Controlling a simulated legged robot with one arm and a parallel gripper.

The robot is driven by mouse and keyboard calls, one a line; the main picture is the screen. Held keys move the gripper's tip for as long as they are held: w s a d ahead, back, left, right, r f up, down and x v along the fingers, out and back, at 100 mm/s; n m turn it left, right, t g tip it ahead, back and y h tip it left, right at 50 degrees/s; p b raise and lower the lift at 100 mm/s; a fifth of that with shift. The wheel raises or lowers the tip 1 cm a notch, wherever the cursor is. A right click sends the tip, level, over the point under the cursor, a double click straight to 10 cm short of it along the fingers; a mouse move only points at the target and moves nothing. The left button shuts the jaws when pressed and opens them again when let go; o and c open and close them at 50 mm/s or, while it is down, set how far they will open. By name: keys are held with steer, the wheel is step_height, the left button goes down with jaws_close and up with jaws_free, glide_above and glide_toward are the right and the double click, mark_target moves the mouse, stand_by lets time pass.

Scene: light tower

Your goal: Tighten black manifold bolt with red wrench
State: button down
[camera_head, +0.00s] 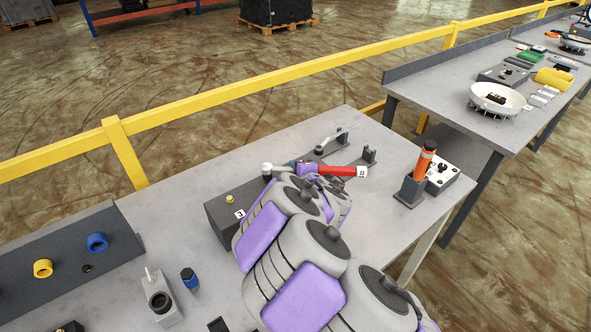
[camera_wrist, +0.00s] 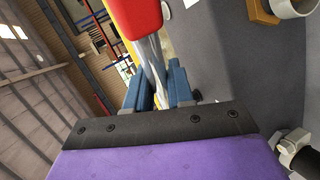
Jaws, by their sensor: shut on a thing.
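The red wrench (camera_head: 338,170) lies level above the table in the head view, its red handle pointing right with a white tag at its end. The handle also shows at the top of the wrist view (camera_wrist: 138,14). My gripper (camera_wrist: 154,92) is shut on the wrench's silver shank, between blue fingers. In the head view, a silver end (camera_head: 267,170) sticks out left of my gripper. A dark box (camera_head: 219,222), apparently the manifold, sits just left of my arm, with a yellow bolt (camera_head: 229,198) on top. I cannot make out a black bolt; my arm hides part of the box.
A silver-handled tool (camera_head: 333,140) and a small dark bracket (camera_head: 370,155) stand behind the wrench. An orange cylinder (camera_head: 425,160) stands in a dark holder at right. A dark panel (camera_head: 60,270) and a blue-capped piece (camera_head: 189,278) are at left. A yellow rail (camera_head: 250,85) runs behind.

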steer(key=shift+a+f, duration=0.1)
steer(key=shift+a+f, duration=0.1)
steer(key=shift+a, duration=0.05)
steer(key=shift+r+p, duration=0.5)
steer(key=shift+r, duration=0.3)
steer(key=shift+r+p, duration=1.65)
steer(key=shift+r, duration=0.6)
steer(key=shift+f+b, duration=0.15)
steer(key=shift+b, duration=0.35)
